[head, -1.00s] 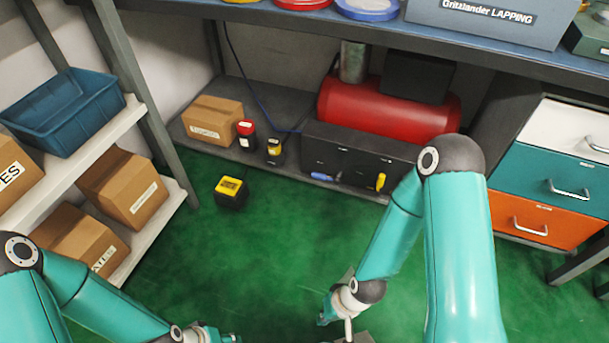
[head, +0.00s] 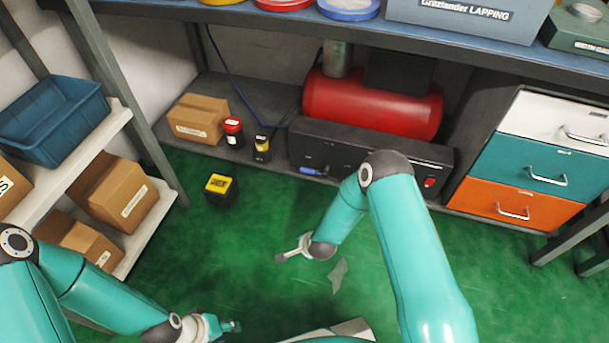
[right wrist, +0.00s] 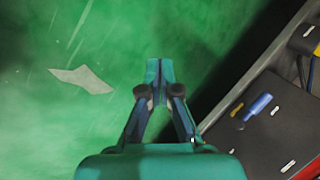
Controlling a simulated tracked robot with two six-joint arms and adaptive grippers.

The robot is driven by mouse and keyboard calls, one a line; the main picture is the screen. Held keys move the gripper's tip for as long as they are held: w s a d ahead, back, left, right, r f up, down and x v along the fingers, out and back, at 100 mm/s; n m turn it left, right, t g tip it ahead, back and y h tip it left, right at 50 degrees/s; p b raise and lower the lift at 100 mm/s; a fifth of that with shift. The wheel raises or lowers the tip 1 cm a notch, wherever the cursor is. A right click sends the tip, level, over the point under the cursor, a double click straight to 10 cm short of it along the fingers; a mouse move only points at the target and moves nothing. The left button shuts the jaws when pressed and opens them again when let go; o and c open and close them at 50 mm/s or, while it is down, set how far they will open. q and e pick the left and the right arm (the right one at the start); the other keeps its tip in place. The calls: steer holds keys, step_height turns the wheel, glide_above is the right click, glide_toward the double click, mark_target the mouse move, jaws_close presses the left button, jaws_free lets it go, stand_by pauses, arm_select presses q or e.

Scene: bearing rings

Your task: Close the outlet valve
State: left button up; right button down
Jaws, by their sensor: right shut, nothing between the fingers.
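The air compressor, a red tank (head: 372,105), sits on the low shelf behind a black front panel (head: 335,148). A blue handle (head: 313,171) lies along the panel's lower edge; it also shows in the right wrist view (right wrist: 258,107). A small yellow handle (right wrist: 237,110) is beside it there, but my right arm hides it in the head view. I cannot tell which handle is the outlet valve. My right gripper (right wrist: 155,84) is shut and empty, over the green floor, apart from the panel. My left gripper (head: 230,327) is low at the front left; its jaw opening is unclear.
A yellow-topped black box (head: 220,189) stands on the floor. A cardboard box (head: 198,118), a red-topped can (head: 233,132) and a yellow-topped bottle (head: 262,149) stand left of the compressor. Drawers (head: 515,203) stand to the right. The floor between is mostly clear.

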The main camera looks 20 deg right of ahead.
mark_target(314, 172)
steer(key=w+d+m+t+h+p, duration=0.1)
steer(key=w+m+h, duration=0.3)
steer(key=w+m, duration=0.4)
steer(key=w+d+r+m+t+h+p, duration=0.1)
steer(key=w+m, duration=0.7)
steer(key=m, duration=1.1)
steer(key=d+t+h+p, duration=0.1)
steer(key=t+h+p, duration=0.1)
steer(key=h, duration=0.1)
steer(key=shift+p, duration=0.35)
steer(key=b+x, duration=1)
steer(key=b, duration=0.1)
steer(key=r+p, duration=0.1)
steer(key=r, duration=0.1)
steer(key=r+p, duration=0.1)
steer(key=r, duration=0.1)
steer(key=shift+w+d+r, duration=0.1)
steer(key=shift+w+r, duration=0.1)
steer(key=shift+w, duration=0.2)
